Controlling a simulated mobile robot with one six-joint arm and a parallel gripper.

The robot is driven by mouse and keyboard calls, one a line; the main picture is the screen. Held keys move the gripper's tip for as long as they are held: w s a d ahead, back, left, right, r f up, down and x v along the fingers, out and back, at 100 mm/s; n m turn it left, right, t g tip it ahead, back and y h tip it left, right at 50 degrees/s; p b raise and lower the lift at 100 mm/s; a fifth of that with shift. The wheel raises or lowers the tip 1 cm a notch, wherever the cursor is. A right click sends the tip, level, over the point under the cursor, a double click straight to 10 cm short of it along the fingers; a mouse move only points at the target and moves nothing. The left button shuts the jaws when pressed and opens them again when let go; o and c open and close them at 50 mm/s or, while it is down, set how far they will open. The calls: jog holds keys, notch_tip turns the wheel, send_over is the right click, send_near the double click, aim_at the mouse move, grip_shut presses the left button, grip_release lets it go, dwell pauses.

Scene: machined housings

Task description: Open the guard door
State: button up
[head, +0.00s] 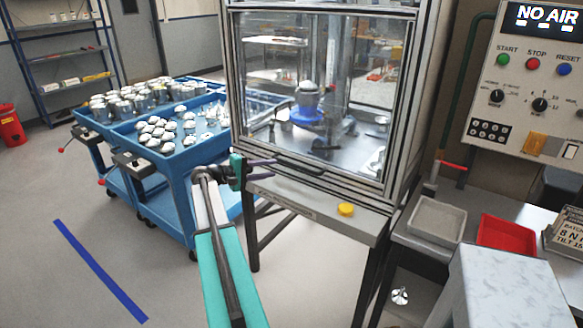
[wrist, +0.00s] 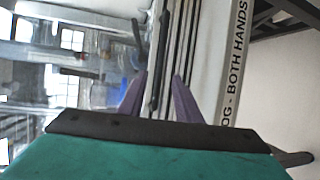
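The guard door (head: 345,95) is a clear panel in a metal frame on the front of the machine enclosure, and it looks closed. A dark bar handle (head: 312,169) runs along its lower edge; it also shows in the wrist view (wrist: 164,45). My gripper (head: 273,168) is at the left end of this handle, low in front of the door. In the wrist view, the two purple fingers of my gripper (wrist: 160,80) are spread apart, with the dark bar in the gap between them. Whether a finger touches the bar cannot be told.
A yellow button (head: 346,209) sits on the ledge below the door. Blue carts (head: 180,160) with metal parts stand at left. At right are a control panel (head: 530,90) reading "NO AIR", a grey tray (head: 437,222) and a red tray (head: 505,234).

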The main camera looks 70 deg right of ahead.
aim_at(291, 165)
jog(key=p+x, duration=0.2)
jog(key=x, duration=0.9)
jog(key=shift+d+p, duration=0.15)
jog(key=shift+p, duration=0.25)
